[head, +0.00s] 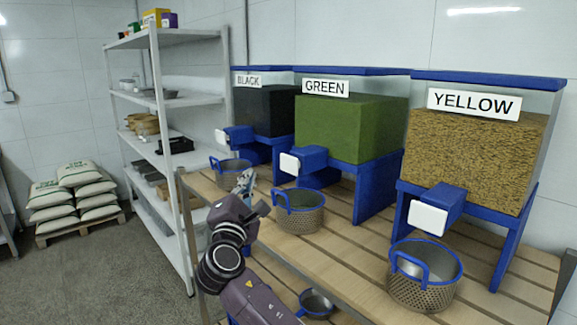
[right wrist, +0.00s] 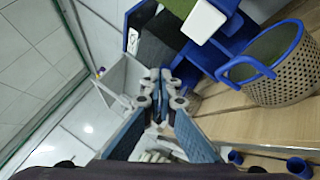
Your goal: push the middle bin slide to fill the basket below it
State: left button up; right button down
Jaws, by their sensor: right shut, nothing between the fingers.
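The middle bin (head: 348,130), labelled GREEN, holds green material behind a clear front. Its slide (head: 290,163) is a white block at the end of a blue chute; it also shows in the right wrist view (right wrist: 203,20). The mesh basket (head: 300,216) with a blue rim and handle stands on the table below it; it also shows in the right wrist view (right wrist: 289,80). I cannot tell if anything is in it. My right gripper (head: 247,178) is shut and empty, left of the slide and basket, apart from both. My left gripper is not in view.
The BLACK bin (head: 262,108) and YELLOW bin (head: 475,150) flank the middle one. A basket (head: 231,170) stands below the black slide, another (head: 424,288) below the yellow slide. A metal shelf (head: 150,96) stands behind at left.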

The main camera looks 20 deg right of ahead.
aim_at(286, 163)
jog(key=w+d, duration=0.3)
jog(key=d, duration=0.5)
jog(key=shift+d, duration=0.3)
jog(key=shift+d, duration=0.15)
dwell(1.2)
jog(key=shift+d, duration=0.25)
jog(key=shift+w+d+r, duration=0.1)
jog(key=shift+w+d, duration=0.1)
jog(key=shift+d, duration=0.3)
jog(key=shift+w+d, duration=0.2)
jog(key=shift+d, duration=0.3)
dwell(1.0)
jog(key=shift+a, duration=0.2)
jog(key=shift+s+a, duration=0.25)
jog(key=shift+a, duration=0.3)
jog(key=shift+s+a, duration=0.25)
jog(key=shift+a, duration=0.3)
jog(key=shift+a+p, duration=0.1)
jog(key=shift+p, duration=0.2)
jog(key=shift+s+a, duration=0.3)
jog(key=shift+a, duration=0.5)
jog(key=shift+s+a, duration=0.25)
jog(key=shift+a, duration=0.5)
jog(key=shift+s+a, duration=0.3)
jog(key=shift+a, duration=0.5)
